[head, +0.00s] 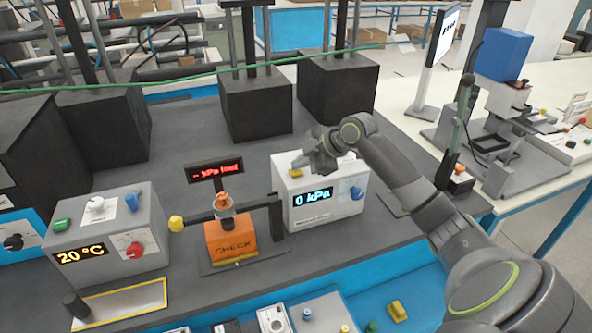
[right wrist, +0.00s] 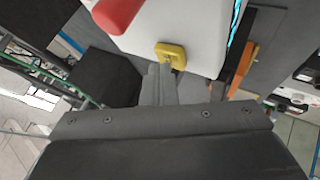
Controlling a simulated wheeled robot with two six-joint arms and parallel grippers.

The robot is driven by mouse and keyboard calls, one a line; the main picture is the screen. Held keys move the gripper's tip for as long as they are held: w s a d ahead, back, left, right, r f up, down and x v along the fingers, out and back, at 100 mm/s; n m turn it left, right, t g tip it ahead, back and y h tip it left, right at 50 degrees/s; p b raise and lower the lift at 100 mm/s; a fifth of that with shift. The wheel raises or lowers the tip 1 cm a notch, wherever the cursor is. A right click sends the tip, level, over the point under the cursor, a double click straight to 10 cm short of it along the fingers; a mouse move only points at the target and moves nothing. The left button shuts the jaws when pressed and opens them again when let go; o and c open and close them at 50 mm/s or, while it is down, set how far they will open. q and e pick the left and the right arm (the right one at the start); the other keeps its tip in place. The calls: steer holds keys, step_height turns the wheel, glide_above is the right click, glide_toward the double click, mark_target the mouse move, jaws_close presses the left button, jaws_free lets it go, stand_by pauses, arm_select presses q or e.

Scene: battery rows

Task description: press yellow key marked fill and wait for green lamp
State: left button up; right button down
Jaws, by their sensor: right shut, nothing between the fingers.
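The white box (head: 326,211) with a lit "0 kPa" display stands mid-bench. Its yellow key (head: 296,173) is on the top, at the left. The key also shows in the right wrist view (right wrist: 170,50); any word on it is too small to read. My right gripper (head: 308,164) is shut and empty over the box top. In the wrist view its fingertips (right wrist: 165,70) are at the key's near edge; I cannot tell whether they touch it. No lit green lamp shows on this box, and part of its top is hidden by my gripper. My left gripper is out of view.
An orange CHECK block (head: 231,243) under a dark arm stands left of the box, beside a red-lit sign (head: 216,172). A grey 20 °C unit (head: 105,237) is farther left. Black blocks (head: 256,107) stand behind. A red part (right wrist: 118,12) is near the key.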

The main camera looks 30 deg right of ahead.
mark_target(301, 172)
stand_by(0.4)
steer(key=shift+r+p, duration=0.8)
step_height(301, 172, up, 5)
steer(key=p, duration=0.4)
steer(key=shift+f, duration=0.1)
stand_by(0.6)
